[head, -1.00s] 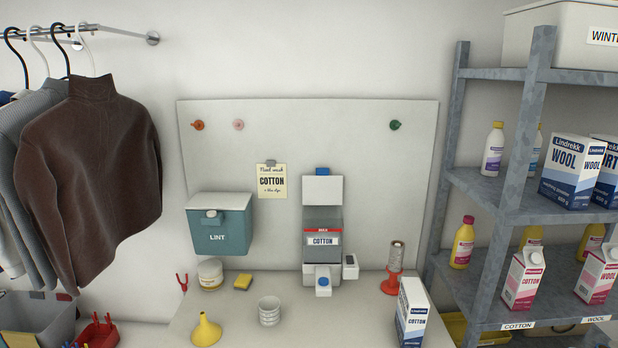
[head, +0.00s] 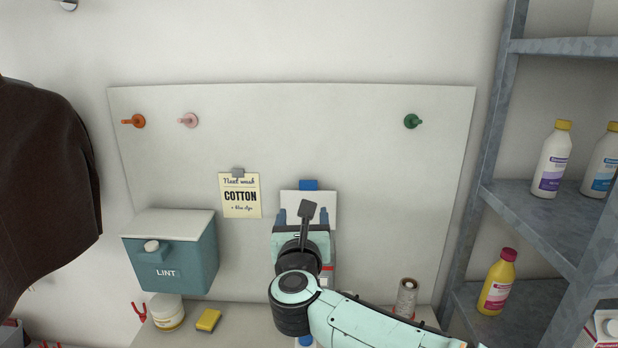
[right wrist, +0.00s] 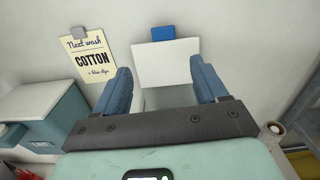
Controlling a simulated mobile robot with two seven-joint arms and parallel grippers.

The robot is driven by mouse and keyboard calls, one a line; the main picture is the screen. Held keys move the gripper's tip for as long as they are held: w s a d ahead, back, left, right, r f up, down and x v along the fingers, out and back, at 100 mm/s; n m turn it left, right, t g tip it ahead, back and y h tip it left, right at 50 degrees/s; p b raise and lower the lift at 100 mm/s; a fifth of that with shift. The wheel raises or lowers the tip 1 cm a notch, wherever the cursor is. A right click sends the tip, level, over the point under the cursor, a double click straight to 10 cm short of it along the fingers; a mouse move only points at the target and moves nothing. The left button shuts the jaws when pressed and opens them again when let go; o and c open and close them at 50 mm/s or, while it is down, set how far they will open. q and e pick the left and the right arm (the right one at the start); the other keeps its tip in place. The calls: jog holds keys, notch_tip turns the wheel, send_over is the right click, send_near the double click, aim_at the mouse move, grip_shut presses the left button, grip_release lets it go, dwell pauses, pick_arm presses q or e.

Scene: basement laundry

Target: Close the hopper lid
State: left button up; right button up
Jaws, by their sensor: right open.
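The hopper lid (head: 322,203) is a white panel standing upright against the board, with a blue tab (head: 309,185) at its top edge. It also shows in the right wrist view (right wrist: 165,62), framed between my fingers. The hopper (head: 328,250) below is mostly hidden by my arm; part of its red-marked front shows. My right gripper (head: 305,217) is open and empty, in front of the lid. In the right wrist view its two blue fingers (right wrist: 160,76) are spread on either side of the lid. I cannot tell whether they touch it. My left gripper is out of view.
A teal lint box (head: 178,262) hangs left of the hopper. A COTTON note (head: 240,196) is clipped between them. Pegs line the board (head: 300,130) above. A spool (head: 406,295) stands to the right, and a grey shelf (head: 535,225) with bottles is further right.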

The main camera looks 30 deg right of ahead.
aim_at(308, 183)
jog(key=shift+m, duration=0.3)
jog(key=p+x, duration=0.1)
jog(key=x, duration=0.3)
jog(key=r+p+x, duration=0.1)
jog(key=p+x, duration=0.1)
jog(key=x, duration=0.2)
jog(key=p+x, duration=0.1)
jog(key=x, duration=0.3)
jog(key=shift+d+r, duration=0.2)
jog(key=shift+d, duration=0.1)
jog(key=shift+w+d+f+p, duration=0.1)
jog(key=shift+w+d+p, duration=0.2)
jog(key=shift+w, duration=0.15)
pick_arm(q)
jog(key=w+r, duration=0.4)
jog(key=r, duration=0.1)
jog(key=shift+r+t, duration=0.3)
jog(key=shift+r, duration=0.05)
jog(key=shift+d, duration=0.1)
